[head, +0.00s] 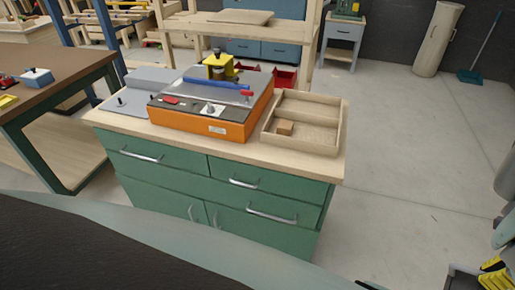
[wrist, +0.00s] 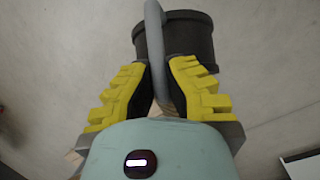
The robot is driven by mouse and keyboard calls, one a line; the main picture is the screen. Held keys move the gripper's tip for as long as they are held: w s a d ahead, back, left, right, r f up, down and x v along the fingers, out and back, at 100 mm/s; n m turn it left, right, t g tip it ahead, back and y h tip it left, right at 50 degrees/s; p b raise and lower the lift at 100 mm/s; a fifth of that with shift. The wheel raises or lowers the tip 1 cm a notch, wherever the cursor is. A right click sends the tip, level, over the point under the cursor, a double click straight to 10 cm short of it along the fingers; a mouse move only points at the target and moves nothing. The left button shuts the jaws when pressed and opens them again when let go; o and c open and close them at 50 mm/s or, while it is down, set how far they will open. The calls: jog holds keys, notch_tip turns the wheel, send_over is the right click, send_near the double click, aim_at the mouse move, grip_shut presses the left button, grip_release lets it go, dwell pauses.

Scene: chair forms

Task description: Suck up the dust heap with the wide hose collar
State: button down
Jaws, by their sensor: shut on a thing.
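The wide hose collar (wrist: 192,38) shows in the wrist view as a dark, wide cylinder with a grey curved handle (wrist: 153,25). My gripper (wrist: 160,75) has its yellow-padded fingers closed on both sides of this handle, and the collar lies just beyond the fingertips. The lower part of the handle runs down between the fingers. My gripper also shows at the lower right corner of the head view (head: 492,270), partly cut off. I cannot make out the dust heap in either view.
A green cabinet (head: 225,190) carries an orange machine (head: 215,125) and a wooden divided tray (head: 340,130). A workbench (head: 60,70) stands at left. A grey rounded object (head: 507,180) is cut off at the right edge. The concrete floor (head: 410,170) right of the cabinet is clear.

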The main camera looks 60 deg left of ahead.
jog(key=s+d+f+m+t+b, duration=0.1)
jog(key=s+d+f+m+b, duration=0.4)
jog(key=f+b, duration=0.95)
jog(key=s+d+f+m+t+b, duration=0.25)
jog(key=f+m+b, duration=0.6)
jog(key=f, duration=1.05)
jog(key=s+d+f+m+t+b, duration=0.1)
jog(key=s+d+f+m+b, duration=0.3)
jog(key=f+b, duration=1.15)
jog(key=w+a+f+b, duration=0.1)
jog(key=w+f+b, duration=0.6)
jog(key=f+b, duration=0.3)
jog(key=b, duration=0.4)
jog(key=shift+a+f+h, duration=0.3)
jog(key=shift+w+r, duration=0.1)
jog(key=shift+r, duration=0.05)
